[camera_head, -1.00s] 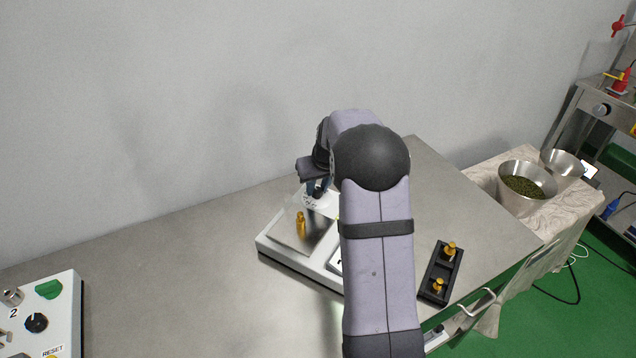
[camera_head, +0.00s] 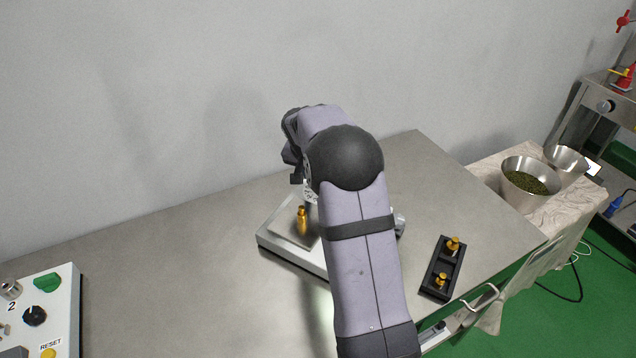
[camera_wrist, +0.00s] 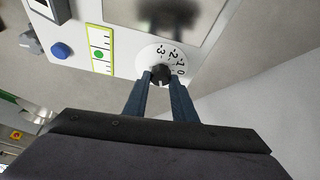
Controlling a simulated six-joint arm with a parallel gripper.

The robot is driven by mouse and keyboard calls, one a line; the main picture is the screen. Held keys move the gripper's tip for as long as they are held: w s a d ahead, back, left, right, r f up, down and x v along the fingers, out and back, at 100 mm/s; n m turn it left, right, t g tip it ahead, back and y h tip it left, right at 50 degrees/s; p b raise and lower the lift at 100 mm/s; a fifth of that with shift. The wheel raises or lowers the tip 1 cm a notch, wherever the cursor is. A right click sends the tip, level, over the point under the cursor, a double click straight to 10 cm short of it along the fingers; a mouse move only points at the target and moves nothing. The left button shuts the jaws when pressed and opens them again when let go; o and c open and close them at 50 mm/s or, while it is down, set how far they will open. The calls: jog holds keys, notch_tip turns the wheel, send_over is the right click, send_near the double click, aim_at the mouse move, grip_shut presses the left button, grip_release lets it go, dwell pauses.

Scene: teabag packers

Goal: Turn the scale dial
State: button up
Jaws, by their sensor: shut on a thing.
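The scale's dial (camera_wrist: 160,72) is a small black round knob on a white face with numbers along its edge, including 0, -1, -2 and -3. My gripper (camera_wrist: 160,83) is shut on the dial, with one blue-grey finger on each side of it. The white scale (camera_head: 270,242) stands on the steel table in the head view, where my arm hides part of it. In that view the dial and fingertips are hidden or too small to make out. A brass weight (camera_head: 302,219) stands upright on the scale's plate.
A yellow-edged strip with a green dot (camera_wrist: 99,54) and a blue button (camera_wrist: 58,49) sit beside the dial face. A black holder with brass weights (camera_head: 428,286) lies right of my arm. A control box (camera_head: 62,318) stands at left. The table between is clear.

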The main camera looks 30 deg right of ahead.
dwell(0.3)
jog(key=o, duration=1)
jog(key=shift+o, duration=0.2)
jog(key=b+v, duration=0.1)
jog(key=v, duration=0.6)
jog(key=shift+r, duration=0.2)
